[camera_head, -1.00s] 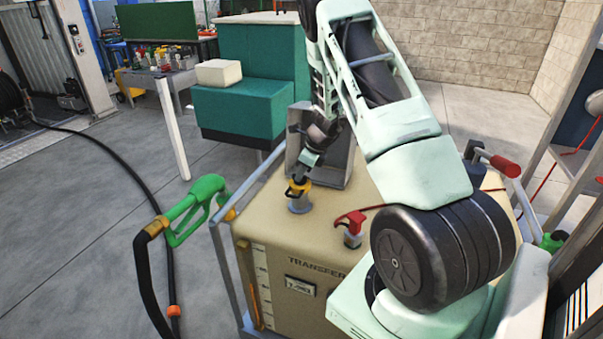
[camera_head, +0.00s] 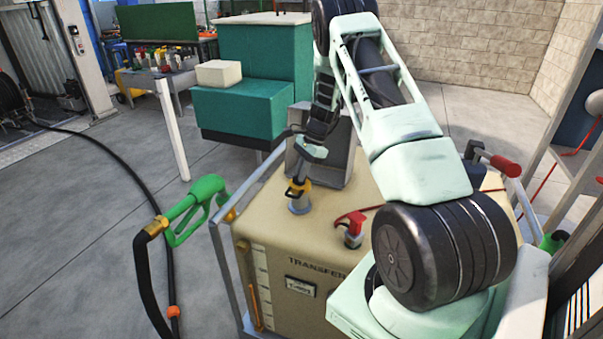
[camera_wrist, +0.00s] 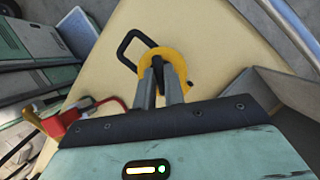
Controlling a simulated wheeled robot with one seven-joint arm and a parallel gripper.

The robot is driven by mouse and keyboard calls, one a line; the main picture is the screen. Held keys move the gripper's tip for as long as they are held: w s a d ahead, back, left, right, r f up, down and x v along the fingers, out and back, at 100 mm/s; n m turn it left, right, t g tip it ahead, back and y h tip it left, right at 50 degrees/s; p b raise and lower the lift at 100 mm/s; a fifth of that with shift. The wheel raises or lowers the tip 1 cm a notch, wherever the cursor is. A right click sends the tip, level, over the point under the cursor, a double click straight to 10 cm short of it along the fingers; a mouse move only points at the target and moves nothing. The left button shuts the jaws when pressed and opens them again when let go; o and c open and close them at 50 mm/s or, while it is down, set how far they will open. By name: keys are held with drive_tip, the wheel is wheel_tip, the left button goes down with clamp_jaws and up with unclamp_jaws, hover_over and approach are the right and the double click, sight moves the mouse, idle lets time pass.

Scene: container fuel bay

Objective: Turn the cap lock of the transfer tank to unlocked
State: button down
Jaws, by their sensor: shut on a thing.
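The transfer tank (camera_head: 285,255) is a tan box with a printed front label. A metal filler neck (camera_head: 299,204) rises from its top and carries a yellow cap with a black loop handle. In the wrist view the yellow cap (camera_wrist: 182,62) lies under my fingertips, and the black loop (camera_wrist: 133,48) sticks out to the upper left. My gripper (camera_wrist: 161,75) reaches down from above, its two fingers close together on the middle of the cap, shut on what looks like the cap lock. The gripped part is mostly hidden by the fingers. My gripper (camera_head: 300,178) also shows in the head view.
A red clamp (camera_head: 354,229) with a red cable sits on the tank top, right of the neck. A grey metal box (camera_head: 335,160) stands behind the neck. A green fuel nozzle (camera_head: 195,210) with a black hose is at the left, beside the tank's rail.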

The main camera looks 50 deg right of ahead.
drive_tip(key=n+g, duration=0.1)
drive_tip(key=n, duration=0.2)
drive_tip(key=shift+w+d+n, duration=0.1)
drive_tip(key=shift+n, duration=0.2)
drive_tip(key=shift+w+n+g+b, duration=0.15)
drive_tip(key=shift+n+g, duration=0.3)
drive_tip(key=shift+n, duration=0.55)
drive_tip(key=shift+s+n+g+b, duration=0.15)
drive_tip(key=shift+n+g, duration=0.3)
drive_tip(key=shift+n, duration=0.55)
drive_tip(key=shift+w, duration=0.1)
drive_tip(key=c, duration=1.5)
unclamp_jaws()
drive_tip(key=b+v, duration=0.2)
drive_tip(key=v, duration=1.5)
drive_tip(key=shift+w+r+b, duration=0.15)
drive_tip(key=shift+r+b, duration=0.05)
drive_tip(key=shift+b, duration=0.1)
